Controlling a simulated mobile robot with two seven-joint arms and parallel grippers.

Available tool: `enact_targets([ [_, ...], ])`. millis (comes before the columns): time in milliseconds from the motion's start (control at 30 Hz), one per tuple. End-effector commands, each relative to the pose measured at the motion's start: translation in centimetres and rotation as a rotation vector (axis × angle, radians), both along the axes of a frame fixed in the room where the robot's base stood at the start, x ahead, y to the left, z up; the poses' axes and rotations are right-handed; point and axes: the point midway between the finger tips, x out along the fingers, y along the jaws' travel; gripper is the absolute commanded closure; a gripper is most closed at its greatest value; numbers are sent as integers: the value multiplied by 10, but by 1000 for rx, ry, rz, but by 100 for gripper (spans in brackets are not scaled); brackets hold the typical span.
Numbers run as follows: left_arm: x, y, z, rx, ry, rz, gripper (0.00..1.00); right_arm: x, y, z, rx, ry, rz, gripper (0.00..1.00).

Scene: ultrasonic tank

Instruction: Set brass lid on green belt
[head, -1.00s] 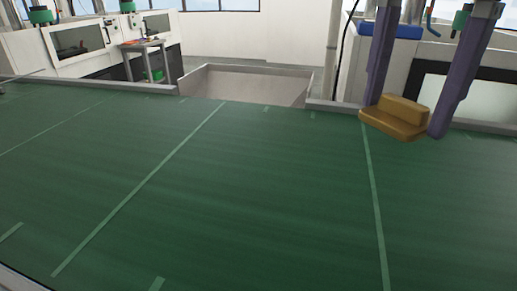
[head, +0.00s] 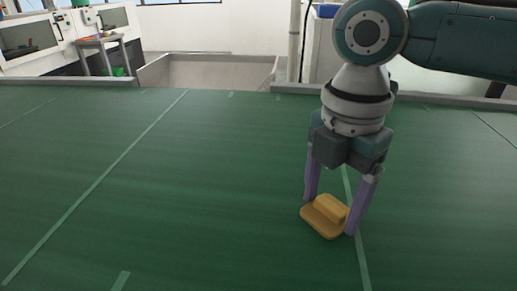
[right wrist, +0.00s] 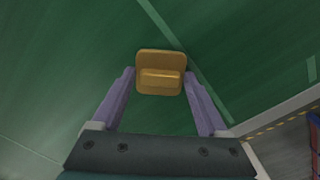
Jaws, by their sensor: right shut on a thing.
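The brass lid (head: 323,222) is a rounded yellow-brown plate with a raised block handle. My right gripper (head: 331,208) points down with its two purple fingers on either side of the lid, shut on it. In the right wrist view the lid (right wrist: 160,58) shows flat between the fingertips. The green belt (head: 200,190) lies below it, with a pale line passing close by. I cannot tell whether the lid touches the belt or hangs just above it. My left gripper is not in view.
A grey metal chute or bin (head: 205,72) opens at the belt's far edge. A low grey rail (head: 80,81) runs along that edge. White machines (head: 30,40) stand at the back left. The belt's middle and left are bare.

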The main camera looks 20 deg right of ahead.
Motion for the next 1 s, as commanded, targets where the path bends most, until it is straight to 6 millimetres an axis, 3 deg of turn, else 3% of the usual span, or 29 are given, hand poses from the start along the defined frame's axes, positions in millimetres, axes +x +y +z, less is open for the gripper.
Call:
enact_targets([
  [400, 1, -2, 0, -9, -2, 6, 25, 1, 0, -5, 1, -2, -1, 100],
  [433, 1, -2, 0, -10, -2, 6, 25, 0, 0, -5, 1, -1, 0, 20],
  [600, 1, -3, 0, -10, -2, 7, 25, 0, 0, -5, 1, -1, 0, 1],
  [867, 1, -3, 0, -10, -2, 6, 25, 0, 0, -3, 0, -2, -1, 0],
  [1000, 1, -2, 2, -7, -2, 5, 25, 1, 0, 11, 1, -5, -1, 0],
])
